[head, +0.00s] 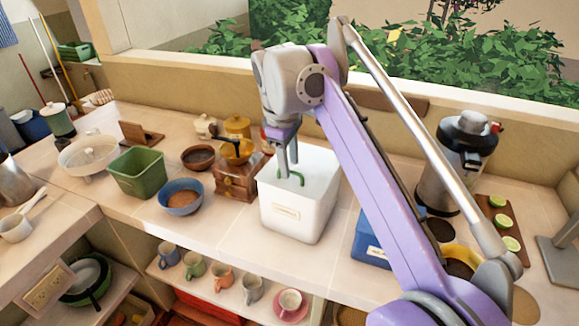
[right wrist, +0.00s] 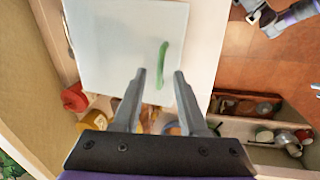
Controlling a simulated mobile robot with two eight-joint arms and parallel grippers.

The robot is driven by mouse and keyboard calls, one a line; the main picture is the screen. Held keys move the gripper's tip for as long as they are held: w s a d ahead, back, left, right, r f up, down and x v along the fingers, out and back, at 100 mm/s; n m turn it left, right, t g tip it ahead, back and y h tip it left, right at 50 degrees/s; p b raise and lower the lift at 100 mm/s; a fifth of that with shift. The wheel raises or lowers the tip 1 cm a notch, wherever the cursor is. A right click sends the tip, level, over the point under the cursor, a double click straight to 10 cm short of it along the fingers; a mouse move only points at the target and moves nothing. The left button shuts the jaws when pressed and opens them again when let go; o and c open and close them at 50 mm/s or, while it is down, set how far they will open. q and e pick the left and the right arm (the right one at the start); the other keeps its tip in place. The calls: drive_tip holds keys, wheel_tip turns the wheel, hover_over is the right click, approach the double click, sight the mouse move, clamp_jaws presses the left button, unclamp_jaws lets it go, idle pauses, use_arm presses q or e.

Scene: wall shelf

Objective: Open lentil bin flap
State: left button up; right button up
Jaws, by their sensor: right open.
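The lentil bin, taken to be the white box with a small front label (head: 284,214), stands on the counter. Its flat white top (right wrist: 105,50) looks closed and carries a green handle (head: 297,178). The label is too small to read. My right gripper (head: 288,168) points down over the top, open and empty. In the right wrist view the green handle (right wrist: 164,52) shows between the open fingers of my right gripper (right wrist: 160,73); I cannot tell if they touch it. A part of my left arm, seemingly its gripper (right wrist: 265,16), shows at the upper right; its opening is unclear.
A coffee grinder (head: 236,180) stands close left of the bin, with a blue bowl (head: 181,196) and a green tub (head: 138,172) further left. A blue box (head: 370,246) is to the right, partly behind my arm.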

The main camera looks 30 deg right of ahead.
drive_tip(key=shift+d+f, duration=0.1)
drive_tip(key=shift+f, duration=0.3)
drive_tip(key=shift+c, duration=0.3)
clamp_jaws()
idle(0.9)
